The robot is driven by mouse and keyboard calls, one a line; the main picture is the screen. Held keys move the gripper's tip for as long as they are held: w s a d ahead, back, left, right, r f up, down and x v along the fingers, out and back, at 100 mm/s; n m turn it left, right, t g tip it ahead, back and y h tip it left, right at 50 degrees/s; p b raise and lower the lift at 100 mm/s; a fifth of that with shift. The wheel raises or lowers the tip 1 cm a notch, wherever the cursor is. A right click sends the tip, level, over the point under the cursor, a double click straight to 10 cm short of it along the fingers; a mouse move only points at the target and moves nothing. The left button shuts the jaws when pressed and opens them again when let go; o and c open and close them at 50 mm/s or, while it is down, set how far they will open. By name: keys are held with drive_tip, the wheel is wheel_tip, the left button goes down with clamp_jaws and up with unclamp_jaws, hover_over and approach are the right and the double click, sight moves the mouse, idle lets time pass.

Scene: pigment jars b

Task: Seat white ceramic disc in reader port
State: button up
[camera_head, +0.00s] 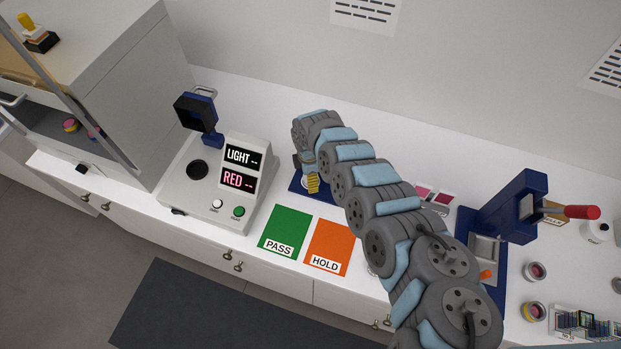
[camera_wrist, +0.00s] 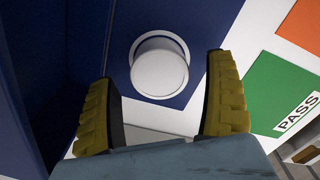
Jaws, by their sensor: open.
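The white ceramic disc (camera_wrist: 160,75) shows in the wrist view as a round white piece with a wider white rim behind it, over a blue base (camera_wrist: 190,22). My gripper (camera_wrist: 158,82) is open, its yellow fingers on either side of the disc in that view, apart from it. In the head view my gripper (camera_head: 312,184) is above the blue base (camera_head: 296,186), and my arm hides most of that spot. The reader (camera_head: 225,185) stands to the left, with a round dark port (camera_head: 198,170) on its top and a black-and-blue hinged head (camera_head: 199,115) raised behind it.
A green PASS card (camera_head: 285,229) and an orange HOLD card (camera_head: 330,243) lie between the reader and my arm. A blue press (camera_head: 515,205) with a red handle stands at right, near small jars (camera_head: 535,271). A grey cabinet (camera_head: 120,80) stands at left.

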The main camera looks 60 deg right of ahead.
drive_tip(key=shift+s+f, duration=0.1)
drive_tip(key=shift+f, duration=0.55)
drive_tip(key=shift+c, duration=0.4)
drive_tip(key=c, duration=1.3)
